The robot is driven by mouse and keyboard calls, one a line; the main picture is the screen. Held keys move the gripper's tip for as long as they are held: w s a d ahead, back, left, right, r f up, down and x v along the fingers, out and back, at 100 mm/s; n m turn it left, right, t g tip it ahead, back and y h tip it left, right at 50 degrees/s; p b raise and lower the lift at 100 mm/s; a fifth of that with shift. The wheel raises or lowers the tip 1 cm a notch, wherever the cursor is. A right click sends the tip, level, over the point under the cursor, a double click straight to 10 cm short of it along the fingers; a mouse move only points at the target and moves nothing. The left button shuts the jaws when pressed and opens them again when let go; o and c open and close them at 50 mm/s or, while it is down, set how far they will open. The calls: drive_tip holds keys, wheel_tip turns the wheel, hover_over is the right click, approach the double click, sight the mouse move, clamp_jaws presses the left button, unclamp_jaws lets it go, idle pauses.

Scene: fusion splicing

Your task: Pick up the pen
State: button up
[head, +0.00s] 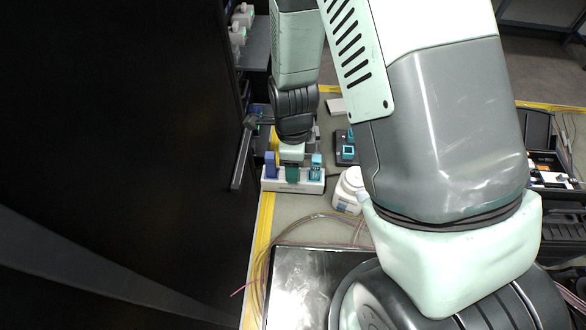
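No object is clearly recognisable as a pen in the head view. A white holder (293,186) near the table's left edge carries a blue upright item (271,164), a dark green one (292,173) and a teal one (316,166); I cannot tell whether any of them is the pen. My gripper (292,160) points down directly over the middle, dark green item, very close to it or touching. Its fingers are too small and too hidden by my wrist to show whether they are open or shut.
A white bottle (347,190) stands just right of the holder. A dark device with teal parts (348,152) is behind it, partly hidden by my arm. A dark cabinet fills the left; an open case (555,172) is at right.

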drive_tip(key=shift+f, duration=0.25)
clamp_jaws()
drive_tip(key=shift+r, duration=0.1)
wheel_tip(320, 180, up, 10)
drive_tip(key=shift+f, duration=0.1)
idle(0.6)
